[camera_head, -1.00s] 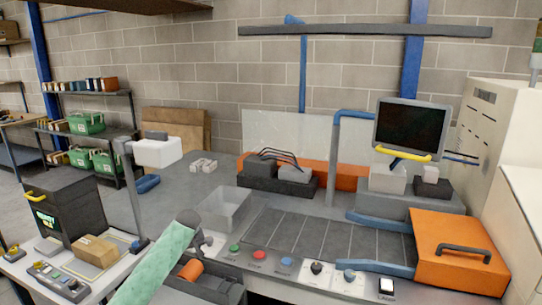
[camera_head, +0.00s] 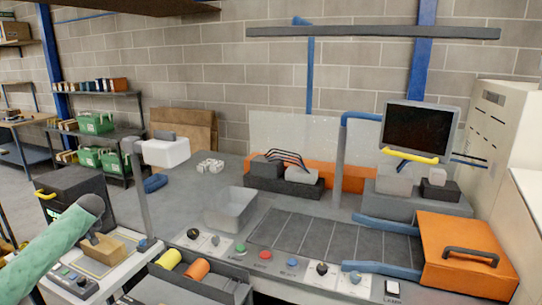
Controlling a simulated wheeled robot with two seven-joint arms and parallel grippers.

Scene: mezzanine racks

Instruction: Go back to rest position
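My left arm, with a pale green sleeve, comes in from the lower left. My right arm and gripper are not in view.
The grey workbench (camera_head: 185,208) holds an empty open tray (camera_head: 231,208), a button row, an orange box (camera_head: 467,250) and a monitor (camera_head: 417,129). A dark bin with yellow (camera_head: 168,260) and orange (camera_head: 196,271) rolls is in front. A post (camera_head: 139,198) stands near the arm.

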